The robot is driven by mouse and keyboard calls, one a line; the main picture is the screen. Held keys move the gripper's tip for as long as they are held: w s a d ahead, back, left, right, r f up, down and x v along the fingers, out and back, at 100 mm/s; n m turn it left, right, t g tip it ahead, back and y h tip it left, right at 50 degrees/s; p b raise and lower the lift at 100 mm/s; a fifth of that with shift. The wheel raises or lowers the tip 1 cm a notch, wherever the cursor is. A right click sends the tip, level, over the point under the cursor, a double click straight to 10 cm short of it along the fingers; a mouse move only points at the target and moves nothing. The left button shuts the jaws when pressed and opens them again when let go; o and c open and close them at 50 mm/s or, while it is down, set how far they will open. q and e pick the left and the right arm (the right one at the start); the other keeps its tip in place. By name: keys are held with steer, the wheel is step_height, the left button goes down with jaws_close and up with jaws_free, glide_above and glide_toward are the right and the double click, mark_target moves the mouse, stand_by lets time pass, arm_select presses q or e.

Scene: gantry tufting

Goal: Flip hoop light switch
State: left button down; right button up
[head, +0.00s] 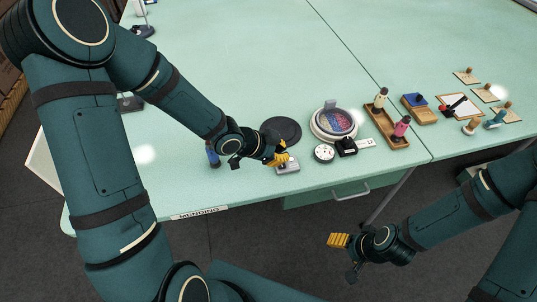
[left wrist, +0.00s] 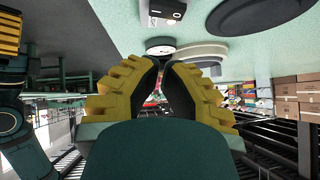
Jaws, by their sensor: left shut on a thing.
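A small grey box (head: 288,168), which looks like the hoop light switch, sits near the front edge of the green table. My left gripper (head: 279,157) reaches down to it, with its yellow fingers at the box's top. In the left wrist view the fingers (left wrist: 160,62) come together at their tips, and what is between them is hidden. The hoop (head: 333,122), a pale ring around a blue and red patterned piece, stands behind and to the right. My right gripper (head: 338,241) hangs off the table's front; its finger gap is not clear.
A dark disc (head: 281,130) lies behind the left gripper. A white round piece (head: 324,153) and a black box (head: 346,147) are to the right of the switch. A wooden tray (head: 387,127) with bottles stands farther right.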

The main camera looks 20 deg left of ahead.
arm_select(q)
steer(key=shift+w+f+b, duration=0.25)
steer(key=shift+f+b, duration=0.1)
steer(key=shift+f, duration=0.75)
steer(key=shift+w+f+b, duration=0.2)
steer(key=shift+f+b, duration=0.15)
steer(key=shift+f, duration=0.7)
arm_select(e)
steer(key=shift+w+f, duration=0.25)
steer(key=shift+f, duration=0.8)
arm_select(q)
steer(key=shift+a+p, duration=0.1)
steer(key=shift+p, duration=0.45)
steer(key=p, duration=0.4)
steer(key=n+g+h+p, duration=0.1)
steer(key=p, duration=0.4)
steer(key=shift+w+a+f+g, duration=0.15)
steer(key=shift+w+f+g, duration=0.05)
steer(key=shift+w+g, duration=0.1)
steer(key=shift+a+f+p, duration=0.1)
steer(key=shift+f+p, duration=0.05)
steer(key=shift+p, duration=0.45)
steer(key=shift+w+f, duration=0.1)
arm_select(e)
step_height(320, 180, up, 11)
steer(key=w, duration=0.2)
steer(key=shift+w+t, duration=0.2)
steer(key=shift+t, duration=0.1)
arm_select(q)
steer(key=shift+f, duration=0.1)
